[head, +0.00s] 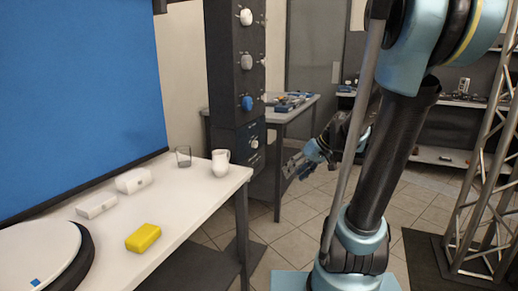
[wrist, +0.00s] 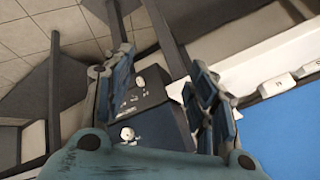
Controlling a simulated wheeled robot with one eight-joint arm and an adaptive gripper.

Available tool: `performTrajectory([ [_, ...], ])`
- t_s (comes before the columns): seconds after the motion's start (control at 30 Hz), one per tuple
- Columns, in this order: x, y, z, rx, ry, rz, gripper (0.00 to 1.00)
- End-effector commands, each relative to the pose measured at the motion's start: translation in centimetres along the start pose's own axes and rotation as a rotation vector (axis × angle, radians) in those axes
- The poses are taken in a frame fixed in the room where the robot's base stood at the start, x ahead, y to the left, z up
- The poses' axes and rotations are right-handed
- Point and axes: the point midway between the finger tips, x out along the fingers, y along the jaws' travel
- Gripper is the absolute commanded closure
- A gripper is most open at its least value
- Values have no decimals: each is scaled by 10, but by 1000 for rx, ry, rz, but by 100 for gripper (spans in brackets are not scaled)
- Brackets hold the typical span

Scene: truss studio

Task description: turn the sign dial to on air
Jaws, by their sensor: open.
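A dark upright column (head: 228,75) stands past the far end of the white table and carries several knobs. A white knob (head: 245,17) is at the top, a second white knob (head: 247,62) below it, a blue knob (head: 247,103) under that, and a small pale knob (head: 254,143) lowest. I cannot tell which is the sign dial, and no lettering is readable. My gripper (head: 292,166) is open and empty, to the right of the column. In the wrist view my gripper (wrist: 160,62) has its fingers spread, with a dark panel and a pale knob (wrist: 127,133) between them.
The white table (head: 200,205) holds a yellow block (head: 143,238), white boxes (head: 133,180), a glass (head: 183,156) and a white mug (head: 220,162). A grey table (head: 284,116) stands behind my gripper. A metal truss (head: 480,190) is at the right. Tiled floor lies between.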

Motion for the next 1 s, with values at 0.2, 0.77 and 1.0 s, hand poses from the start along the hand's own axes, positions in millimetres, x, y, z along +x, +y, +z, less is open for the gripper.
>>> performTrajectory([
  [0.2,16,11,-57,-98,105,-113,48],
  [0.77,55,66,-172,-353,456,-321,48],
  [1.0,72,100,-203,-455,635,-369,48],
])
